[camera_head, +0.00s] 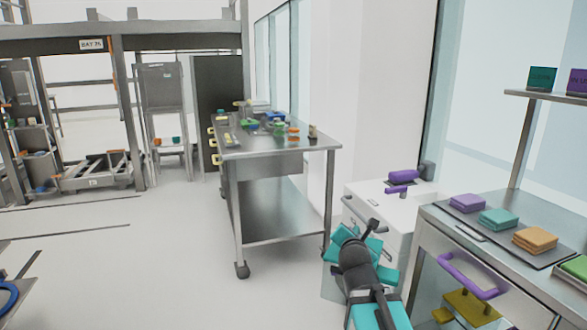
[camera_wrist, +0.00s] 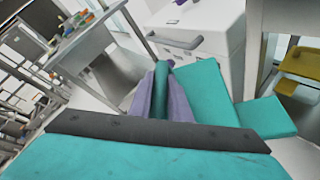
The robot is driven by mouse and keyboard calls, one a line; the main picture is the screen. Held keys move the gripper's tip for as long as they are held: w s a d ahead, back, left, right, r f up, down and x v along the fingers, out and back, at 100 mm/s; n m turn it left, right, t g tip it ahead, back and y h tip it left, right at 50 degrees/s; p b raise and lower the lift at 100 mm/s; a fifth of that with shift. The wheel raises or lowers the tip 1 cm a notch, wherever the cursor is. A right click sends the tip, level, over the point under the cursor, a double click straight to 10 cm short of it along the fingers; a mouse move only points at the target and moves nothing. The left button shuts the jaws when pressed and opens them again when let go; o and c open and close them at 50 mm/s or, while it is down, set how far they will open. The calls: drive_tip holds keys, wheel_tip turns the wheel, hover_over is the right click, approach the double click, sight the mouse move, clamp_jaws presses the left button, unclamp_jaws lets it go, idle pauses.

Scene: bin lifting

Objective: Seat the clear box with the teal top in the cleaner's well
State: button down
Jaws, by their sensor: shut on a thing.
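My gripper (camera_head: 357,255) is low at the lower centre right of the head view, in front of a white cabinet. In the wrist view its two purple-grey fingers (camera_wrist: 161,85) are shut on a narrow teal part between them. Flat teal panels (camera_head: 387,275) show around the gripper and look like the top of the clear box; they also show right of the fingers in the wrist view (camera_wrist: 205,92). The clear walls are hard to make out behind my arm. I cannot identify the cleaner's well for sure.
The white cabinet (camera_head: 402,215) has a grey handle and purple items (camera_head: 403,177) on top. A steel cart (camera_head: 480,240) with a purple handle (camera_head: 470,278) and colored pads stands right. A steel table (camera_head: 275,150) with small items stands behind. The floor at left centre is clear.

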drive_tip(key=shift+w+a+r+n+y, duration=0.2)
drive_tip(key=shift+w+r+n+y, duration=0.1)
drive_tip(key=shift+r, duration=0.25)
drive_tip(key=shift+w+a+r+n+y, duration=0.2)
drive_tip(key=shift+r+y, duration=0.1)
drive_tip(key=shift+r, duration=0.25)
drive_tip(key=shift+w+a+r+n+y, duration=0.1)
drive_tip(key=shift+w+r+n+y, duration=0.1)
drive_tip(key=shift+r+n+y, duration=0.25)
drive_tip(key=shift+w+a+r+n+y, duration=0.15)
drive_tip(key=shift+r+y, duration=0.1)
drive_tip(key=shift+r, duration=0.3)
wheel_tip(320, 180, up, 15)
drive_tip(key=p, duration=1.5)
drive_tip(key=shift+d+f, duration=0.15)
